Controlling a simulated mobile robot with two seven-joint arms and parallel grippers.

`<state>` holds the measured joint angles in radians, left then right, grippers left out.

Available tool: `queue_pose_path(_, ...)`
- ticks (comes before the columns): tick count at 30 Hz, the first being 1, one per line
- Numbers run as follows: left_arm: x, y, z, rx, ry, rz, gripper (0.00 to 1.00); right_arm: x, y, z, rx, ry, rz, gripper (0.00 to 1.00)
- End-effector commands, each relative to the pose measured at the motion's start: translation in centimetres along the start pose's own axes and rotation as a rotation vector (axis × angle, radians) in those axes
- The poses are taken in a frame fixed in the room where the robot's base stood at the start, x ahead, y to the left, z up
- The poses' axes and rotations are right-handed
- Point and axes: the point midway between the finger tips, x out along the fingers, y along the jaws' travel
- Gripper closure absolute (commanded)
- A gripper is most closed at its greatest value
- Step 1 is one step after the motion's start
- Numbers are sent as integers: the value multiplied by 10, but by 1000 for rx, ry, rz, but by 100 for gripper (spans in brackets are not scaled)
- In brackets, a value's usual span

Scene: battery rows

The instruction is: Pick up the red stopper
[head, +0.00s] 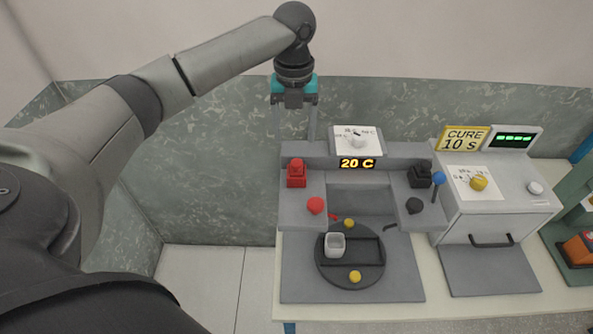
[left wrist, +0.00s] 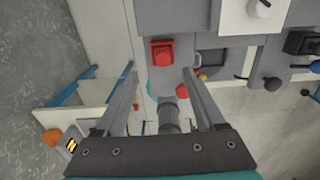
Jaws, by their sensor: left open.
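A red block-shaped piece with a raised top (head: 296,174), which looks like the red stopper, sits on the left part of the grey station. It also shows in the left wrist view (left wrist: 162,53), near the line between my fingertips. My left gripper (head: 297,130) is open and empty, pointing down behind and above the red piece, apart from it. The left wrist view shows its two fingers spread (left wrist: 160,72). A round red knob (head: 316,205) lies just in front of the red piece. My right gripper is not in view.
A black block (head: 420,176), blue-topped lever (head: 438,180) and black knob (head: 414,205) stand on the station's right. In front is a round dark plate (head: 350,281) with a pale cup (head: 335,245). A grey oven-like box (head: 495,228) stands at right.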

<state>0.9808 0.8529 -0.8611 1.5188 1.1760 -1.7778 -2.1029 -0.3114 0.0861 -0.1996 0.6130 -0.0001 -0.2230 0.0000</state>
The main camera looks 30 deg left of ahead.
Motion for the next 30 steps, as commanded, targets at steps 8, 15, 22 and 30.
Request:
queue_pose_path(8,27,-1,0,1,0,-1,29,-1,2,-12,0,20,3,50)
queue_pose_path(15,58,-5,-7,1,3,1,29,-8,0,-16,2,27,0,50)
queue_pose_path(22,77,-4,-6,1,-2,0,29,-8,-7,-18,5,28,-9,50)
queue_pose_path(30,77,-4,-6,1,-2,0,38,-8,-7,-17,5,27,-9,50)
